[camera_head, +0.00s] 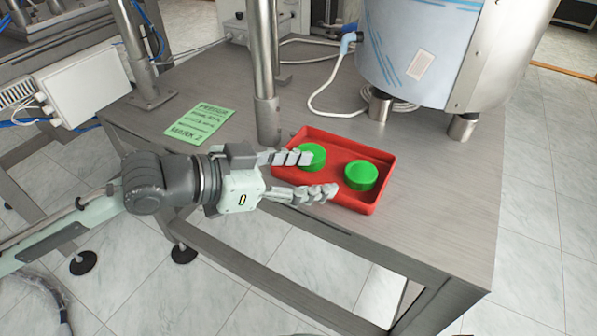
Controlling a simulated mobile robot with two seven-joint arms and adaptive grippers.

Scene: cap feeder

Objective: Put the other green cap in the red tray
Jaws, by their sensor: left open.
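The red tray (382,188) lies on the grey metal table near its front edge. Two green caps are inside it: one green cap (361,176) in the right half and another green cap (316,156) in the left half. My left gripper (322,174) reaches in from the left over the tray's left part. Its fingers are spread apart with nothing between them. The upper finger overlaps the left cap in the picture; whether it touches that cap I cannot tell. My right gripper is not in view.
A metal post (266,110) stands behind the tray's left end. A large steel cylinder (440,50) on short legs stands at the back right, with a white hose (325,98) beside it. A green card (199,120) lies on the table at left. The table right of the tray is clear.

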